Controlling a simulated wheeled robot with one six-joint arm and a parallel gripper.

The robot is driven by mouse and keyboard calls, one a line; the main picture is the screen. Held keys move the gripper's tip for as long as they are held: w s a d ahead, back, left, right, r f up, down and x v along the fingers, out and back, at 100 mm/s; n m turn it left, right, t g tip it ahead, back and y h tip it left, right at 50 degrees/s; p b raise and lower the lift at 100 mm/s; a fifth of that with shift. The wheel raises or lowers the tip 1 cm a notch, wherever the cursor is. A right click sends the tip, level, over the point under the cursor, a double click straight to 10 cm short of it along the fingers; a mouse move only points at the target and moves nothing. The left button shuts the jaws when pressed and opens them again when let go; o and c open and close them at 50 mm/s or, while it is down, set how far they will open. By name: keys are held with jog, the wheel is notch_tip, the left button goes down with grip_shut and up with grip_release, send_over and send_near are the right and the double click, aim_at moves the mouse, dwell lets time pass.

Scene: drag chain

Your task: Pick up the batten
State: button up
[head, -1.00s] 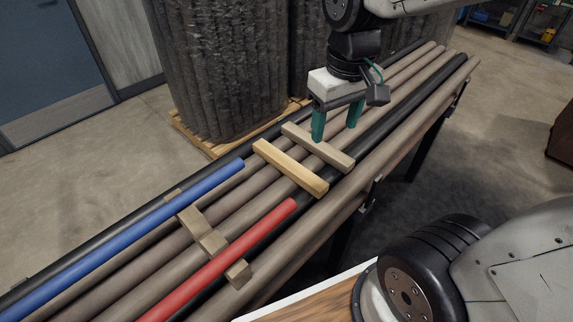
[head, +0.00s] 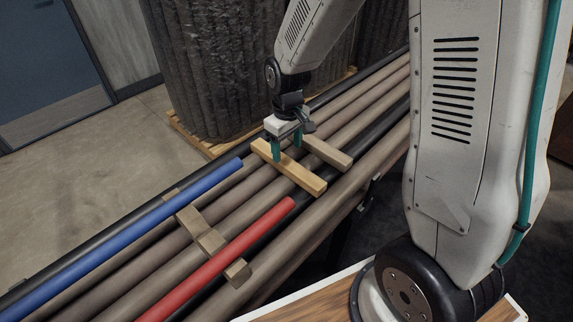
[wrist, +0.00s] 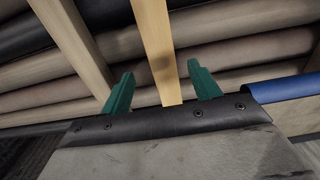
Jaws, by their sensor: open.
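A pale yellow wooden batten (head: 300,175) lies across the long pipes, next to a greyer batten (head: 328,153). My gripper (head: 288,155) is at its far-left end, with its two green fingers open on either side of it. In the wrist view the pale batten (wrist: 158,40) runs between the open fingers (wrist: 160,70), with a gap on each side. The greyer batten (wrist: 75,42) lies left of the fingers there. The gripper holds nothing, and part of the batten's far end is hidden behind a finger in the head view.
A blue pipe (head: 150,225) and a red pipe (head: 235,245) lie on the rack to the left and front, with another wooden piece (head: 208,238) across the pipes between them. Dark upright bundles (head: 215,70) stand on a pallet behind. Open floor (head: 70,185) is at the left.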

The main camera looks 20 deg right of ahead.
aim_at(286, 161)
notch_tip(286, 161, down, 6)
jog(key=shift+a+r, duration=0.15)
jog(key=shift+r, duration=0.05)
jog(key=c, duration=1.1)
